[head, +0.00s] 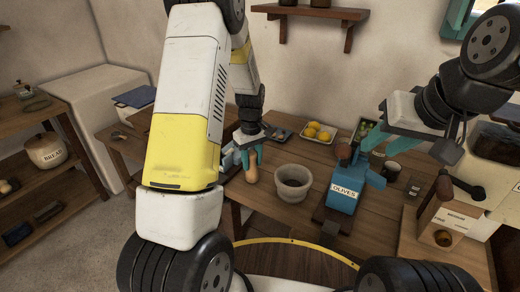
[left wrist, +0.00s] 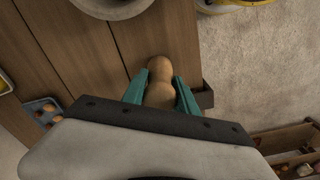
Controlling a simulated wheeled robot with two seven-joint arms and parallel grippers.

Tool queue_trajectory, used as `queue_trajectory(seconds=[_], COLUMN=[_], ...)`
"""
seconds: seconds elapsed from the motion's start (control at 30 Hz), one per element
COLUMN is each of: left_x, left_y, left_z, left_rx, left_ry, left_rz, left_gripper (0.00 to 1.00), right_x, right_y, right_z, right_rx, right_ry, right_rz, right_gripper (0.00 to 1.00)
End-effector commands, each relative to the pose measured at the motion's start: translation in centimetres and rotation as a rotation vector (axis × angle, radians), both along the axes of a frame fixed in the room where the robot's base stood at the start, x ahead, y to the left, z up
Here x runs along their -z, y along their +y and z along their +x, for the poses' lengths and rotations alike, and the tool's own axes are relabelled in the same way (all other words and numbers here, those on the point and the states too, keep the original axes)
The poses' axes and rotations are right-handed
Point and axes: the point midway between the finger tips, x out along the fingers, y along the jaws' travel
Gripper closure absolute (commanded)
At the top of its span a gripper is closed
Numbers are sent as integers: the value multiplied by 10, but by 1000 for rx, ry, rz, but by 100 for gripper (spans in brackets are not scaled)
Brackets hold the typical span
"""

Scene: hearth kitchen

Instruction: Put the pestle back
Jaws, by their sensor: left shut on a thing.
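The wooden pestle (head: 252,172) is held between the teal fingers of my left gripper (head: 247,158), left of the mortar and near the table's front edge. In the left wrist view the pestle (left wrist: 160,72) sits between both fingers (left wrist: 160,90), its rounded end sticking out past them. The grey stone mortar (head: 293,187) stands upright on the wooden table, apart from the pestle; its rim shows at the top of the left wrist view (left wrist: 112,10). My right gripper (head: 383,163) is open above the table, beside the blue olives container.
A tray of yellow fruit (head: 318,132) lies behind. The table (head: 275,222) is bare around the mortar's front.

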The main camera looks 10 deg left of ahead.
Motion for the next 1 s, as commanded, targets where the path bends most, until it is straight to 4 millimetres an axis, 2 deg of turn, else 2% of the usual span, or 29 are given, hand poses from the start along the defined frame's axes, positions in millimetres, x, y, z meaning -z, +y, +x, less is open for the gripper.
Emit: queue_trajectory(seconds=[0.03,0.13,0.43,0.57,0.67,1.0], left_x=[1,1,1,-7,-23,-95], left_y=[0,0,0,0,0,0], left_z=[0,0,0,0,1,0], left_rx=[0,0,0,0,1,1], left_ry=[1,0,0,0,-4,-4], left_rz=[1,0,0,0,0,0], left_gripper=[63,44,43,43,43,43], right_x=[0,0,0,0,0,0], right_y=[0,0,0,0,0,0], right_z=[0,0,0,0,0,0], right_rx=[0,0,0,0,0,0], right_ry=[0,0,0,0,0,0], right_rz=[0,0,0,0,0,0], right_gripper=[64,64,64,64,64,64])
